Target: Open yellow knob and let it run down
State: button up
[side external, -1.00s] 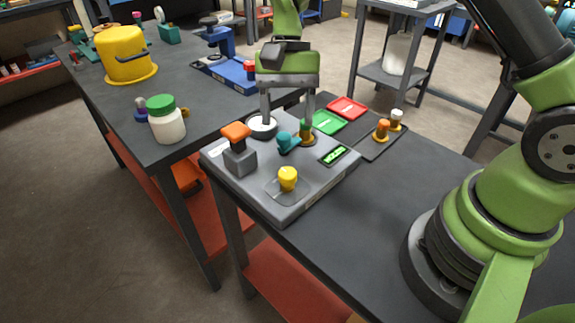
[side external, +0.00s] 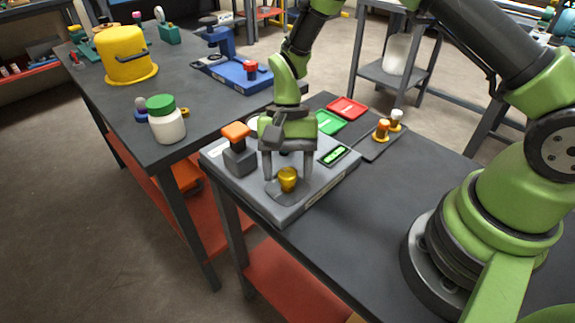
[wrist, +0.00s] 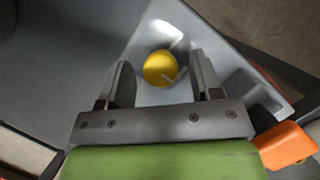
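In the wrist view the yellow knob (wrist: 158,69) shows between the two open fingers (wrist: 164,65), with a visible gap on both sides. The gripper is open and holds nothing. My gripper hides the middle of the station, including the teal part there.
An orange-topped grey block (side external: 237,150) stands on the station left of my gripper. A small lit green display (side external: 334,156) is to its right.

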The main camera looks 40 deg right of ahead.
jog(key=c, duration=0.8)
jog(key=shift+n, duration=0.3)
jog(key=n+h, duration=0.1)
jog(key=n, duration=0.2)
jog(key=shift+n+g, duration=0.4)
jog(key=n+h, duration=0.2)
jog(key=n, duration=0.2)
jog(key=shift+w+a, duration=0.1)
jog(key=shift+a, duration=0.05)
jog(key=n+h, duration=0.2)
jog(key=n, duration=0.3)
jog(key=shift+a, duration=0.1)
jog(key=n+h, duration=0.1)
jog(key=n, duration=0.3)
jog(key=shift+t, duration=0.4)
jog(key=shift+n, duration=0.4)
jog(key=o, duration=0.9)
